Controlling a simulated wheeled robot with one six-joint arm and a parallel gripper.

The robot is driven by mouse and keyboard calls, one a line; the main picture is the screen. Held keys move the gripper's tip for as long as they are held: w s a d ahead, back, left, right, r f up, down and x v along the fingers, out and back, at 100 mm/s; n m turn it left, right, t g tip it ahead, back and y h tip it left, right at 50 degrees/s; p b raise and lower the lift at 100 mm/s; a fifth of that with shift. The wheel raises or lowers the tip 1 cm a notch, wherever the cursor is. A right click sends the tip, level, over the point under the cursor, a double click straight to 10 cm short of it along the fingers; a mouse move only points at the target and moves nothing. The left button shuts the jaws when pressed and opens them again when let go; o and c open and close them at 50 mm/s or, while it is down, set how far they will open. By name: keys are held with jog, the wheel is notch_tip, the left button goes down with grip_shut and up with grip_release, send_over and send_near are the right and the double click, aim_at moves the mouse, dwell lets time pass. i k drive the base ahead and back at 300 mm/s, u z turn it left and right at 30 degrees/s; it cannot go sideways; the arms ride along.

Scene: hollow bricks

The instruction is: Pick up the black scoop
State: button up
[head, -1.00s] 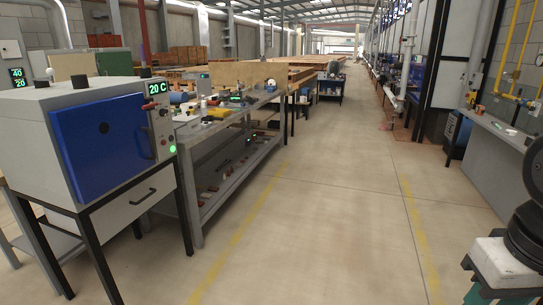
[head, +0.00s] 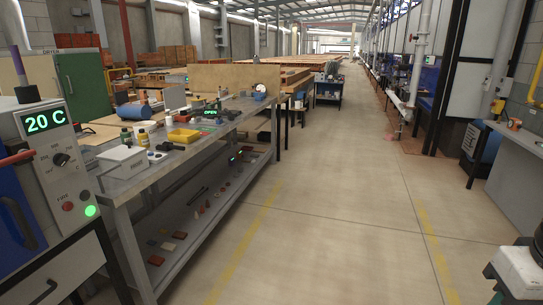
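I cannot make out the black scoop for certain. Several small items lie on the long grey workbench (head: 150,165) at the left, among them a yellow tray (head: 184,135), a white box (head: 122,158) and small dark pieces too small to name. A dark elongated item (head: 197,196) lies on the bench's lower shelf (head: 185,258), and I cannot tell what it is. My gripper is not in view.
An oven (head: 40,190) reading 20 C stands close at the left edge. A green cabinet (head: 84,85) is behind the bench. A grey counter (head: 517,160) stands at the right. The concrete floor (head: 330,210) between them is clear.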

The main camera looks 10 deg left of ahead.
aim_at(165, 147)
jog(key=u, duration=0.2)
jog(key=i, duration=1.9)
jog(key=u, duration=1.25)
jog(key=i, duration=1.6)
jog(key=u, duration=0.9)
jog(key=i, duration=0.35)
jog(key=u, duration=0.15)
